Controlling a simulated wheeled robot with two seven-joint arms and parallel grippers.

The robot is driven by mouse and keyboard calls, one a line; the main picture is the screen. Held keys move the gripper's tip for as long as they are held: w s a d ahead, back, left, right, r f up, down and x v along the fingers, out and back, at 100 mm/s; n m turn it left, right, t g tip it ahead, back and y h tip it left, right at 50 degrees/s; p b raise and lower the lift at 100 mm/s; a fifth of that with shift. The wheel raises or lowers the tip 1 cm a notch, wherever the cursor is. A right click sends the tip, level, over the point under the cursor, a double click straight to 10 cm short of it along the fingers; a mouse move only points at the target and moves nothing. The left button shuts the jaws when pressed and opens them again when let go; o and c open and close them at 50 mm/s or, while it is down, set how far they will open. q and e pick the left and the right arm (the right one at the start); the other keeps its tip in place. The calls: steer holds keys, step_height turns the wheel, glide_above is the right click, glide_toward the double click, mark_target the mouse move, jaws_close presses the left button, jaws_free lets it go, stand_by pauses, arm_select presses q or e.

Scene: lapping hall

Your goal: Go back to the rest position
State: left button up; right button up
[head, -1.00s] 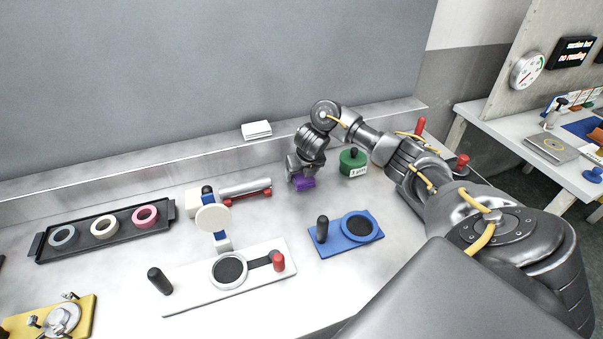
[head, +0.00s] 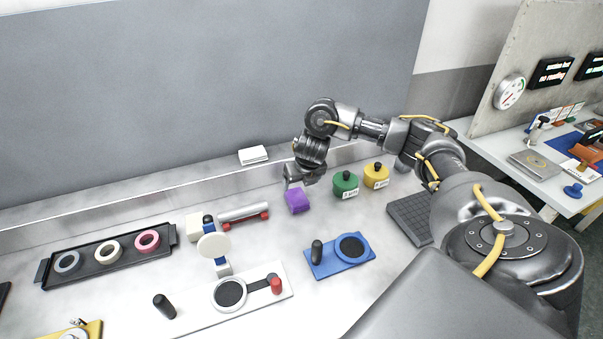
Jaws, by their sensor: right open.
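My right arm reaches in from the right, and my right gripper (head: 300,181) is open above the back of the bench. A purple block (head: 297,201) sits on the bench just below and in front of its fingers. The gripper looks empty, and a small gap seems to show between it and the block. My left gripper is not in this view.
Right of the block stand a green weight (head: 345,185) and a yellow weight (head: 376,176). A dark grid plate (head: 409,218) lies under my forearm. In front are a blue fixture (head: 340,257) and a white fixture (head: 255,301). A black tray (head: 122,255) holds tape rings at left.

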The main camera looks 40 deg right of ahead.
steer(key=shift+s+a+r, duration=0.1)
steer(key=shift+s+r, duration=0.15)
steer(key=shift+r, duration=0.35)
